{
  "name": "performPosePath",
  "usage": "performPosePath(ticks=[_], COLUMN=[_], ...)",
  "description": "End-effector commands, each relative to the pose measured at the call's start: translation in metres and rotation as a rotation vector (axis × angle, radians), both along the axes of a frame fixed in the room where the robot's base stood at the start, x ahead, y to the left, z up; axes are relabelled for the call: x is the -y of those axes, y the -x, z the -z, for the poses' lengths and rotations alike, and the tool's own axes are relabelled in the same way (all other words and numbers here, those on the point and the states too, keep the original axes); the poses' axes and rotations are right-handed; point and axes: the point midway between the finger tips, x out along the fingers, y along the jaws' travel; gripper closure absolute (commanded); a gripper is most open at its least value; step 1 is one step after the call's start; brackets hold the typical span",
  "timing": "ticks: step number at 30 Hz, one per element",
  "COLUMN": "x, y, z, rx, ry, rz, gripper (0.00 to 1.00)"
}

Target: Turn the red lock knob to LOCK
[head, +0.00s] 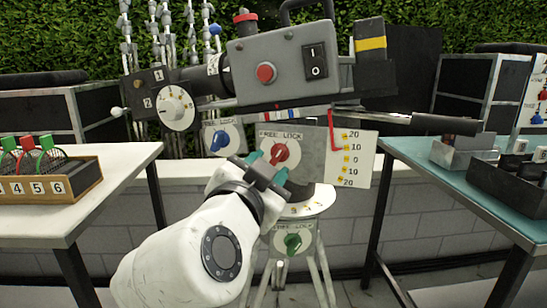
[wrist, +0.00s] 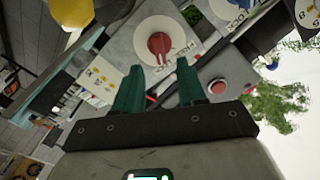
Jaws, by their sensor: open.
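The red lock knob (head: 280,152) sits on a round white dial on a grey plate, under a FREE LOCK label (head: 281,135), at the centre of the head view. Which word the knob points at is too small to tell. My gripper (head: 267,167) is just in front of the knob, slightly low and left in the picture. In the wrist view the red knob (wrist: 160,46) lies just beyond the two teal fingertips (wrist: 159,70), roughly centred between them. The fingers are apart with nothing between them; contact with the knob is not visible.
A blue knob (head: 221,140) is to the left and a green knob (head: 292,242) is below. A scale plate (head: 353,158) is close on the right. The grey camera body (head: 275,65) hangs above. Tables stand at the left (head: 80,185) and right (head: 430,165).

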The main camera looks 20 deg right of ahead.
Motion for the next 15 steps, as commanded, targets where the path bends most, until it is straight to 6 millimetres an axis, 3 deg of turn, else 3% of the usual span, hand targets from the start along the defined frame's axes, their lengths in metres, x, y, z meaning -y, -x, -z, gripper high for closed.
performPosePath(ticks=[7, 15], x=[-0.026, -0.033], y=[0.031, 0.041], z=[-0.001, 0.000], rx=[0.000, 0.000], ry=[0.000, 0.000], rz=[-0.002, 0.000], gripper=[0.60, 0.60])
